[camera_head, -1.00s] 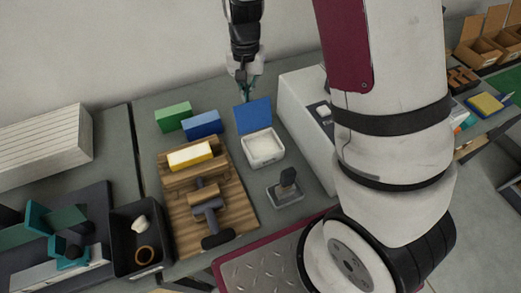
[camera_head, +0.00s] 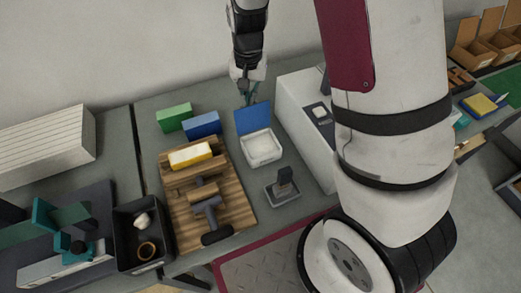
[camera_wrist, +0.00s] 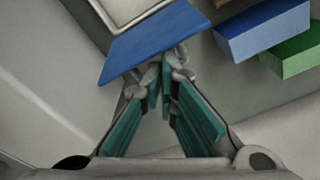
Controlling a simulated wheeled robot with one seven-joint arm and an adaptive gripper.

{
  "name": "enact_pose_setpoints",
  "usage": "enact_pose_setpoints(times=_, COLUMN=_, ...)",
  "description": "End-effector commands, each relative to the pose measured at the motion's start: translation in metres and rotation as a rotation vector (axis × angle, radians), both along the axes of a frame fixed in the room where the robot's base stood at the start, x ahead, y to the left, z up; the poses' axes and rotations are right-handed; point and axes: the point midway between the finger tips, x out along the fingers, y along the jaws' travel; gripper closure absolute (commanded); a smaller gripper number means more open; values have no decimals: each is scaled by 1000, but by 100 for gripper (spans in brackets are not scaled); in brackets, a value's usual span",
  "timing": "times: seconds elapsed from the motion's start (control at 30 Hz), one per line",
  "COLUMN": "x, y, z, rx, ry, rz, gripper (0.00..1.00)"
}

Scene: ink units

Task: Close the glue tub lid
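The glue tub (camera_head: 262,161) is a square white tub with pale contents, standing on the grey bench. Its blue lid (camera_head: 253,119) is open, raised at the tub's back edge. In the wrist view the lid (camera_wrist: 155,40) is at the top, with part of the tub (camera_wrist: 122,10) beyond it. My gripper (camera_head: 249,97) is just behind the lid. Its teal fingers (camera_wrist: 165,73) meet at the tips and hold nothing. The tips are close to the lid's outer edge; I cannot tell whether they touch it.
A blue block (camera_head: 202,125) and a green block (camera_head: 174,118) stand left of the lid. A wooden board (camera_head: 233,205) with a yellow block lies front left. A stamp-like tool (camera_head: 284,186) is in front. A white machine (camera_head: 300,125) stands close on the right.

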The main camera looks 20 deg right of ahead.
Motion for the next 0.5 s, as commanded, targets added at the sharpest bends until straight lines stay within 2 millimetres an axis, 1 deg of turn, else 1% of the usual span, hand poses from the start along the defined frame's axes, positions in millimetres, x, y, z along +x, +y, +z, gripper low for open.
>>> enact_pose_setpoints(times=0.03, x=-26, y=3, z=-13, rx=4, ry=67, rz=3, gripper=100)
enact_pose_setpoints(times=0.5, x=-56, y=5, z=-14, rx=5, ry=67, rz=6, gripper=100)
